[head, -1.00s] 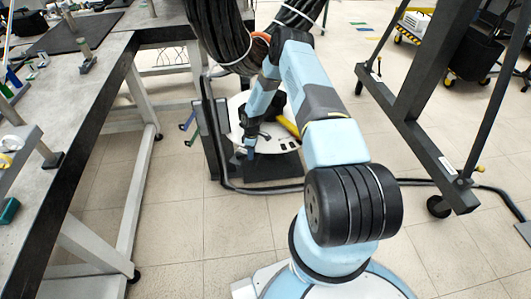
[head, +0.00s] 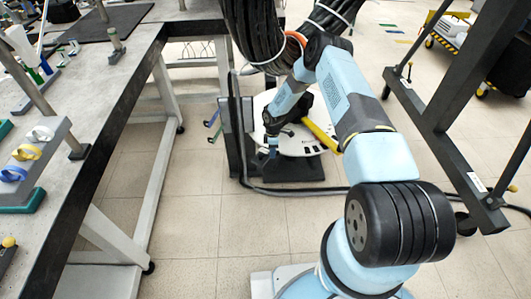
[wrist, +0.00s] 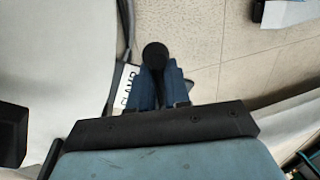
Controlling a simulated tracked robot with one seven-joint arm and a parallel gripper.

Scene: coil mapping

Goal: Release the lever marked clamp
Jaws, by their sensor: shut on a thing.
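The lever marked clamp shows in the wrist view as a round black knob (wrist: 155,54) between my blue fingers. A white label (wrist: 125,86) reading CLAMP lies just left of the fingers, partly covered by them. My gripper (wrist: 160,82) is shut on this lever. In the head view my gripper (head: 272,148) is low over the front of a pale round plate (head: 300,146) on a dark stand. The lever is too small and hidden to make out there.
A yellow bar (head: 321,136) crosses the plate right of my gripper. Green and blue handles (head: 212,122) stick out left of the stand. Thick black cable coils (head: 250,35) hang above. A workbench (head: 95,110) stands left and a dark wheeled frame (head: 440,140) right.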

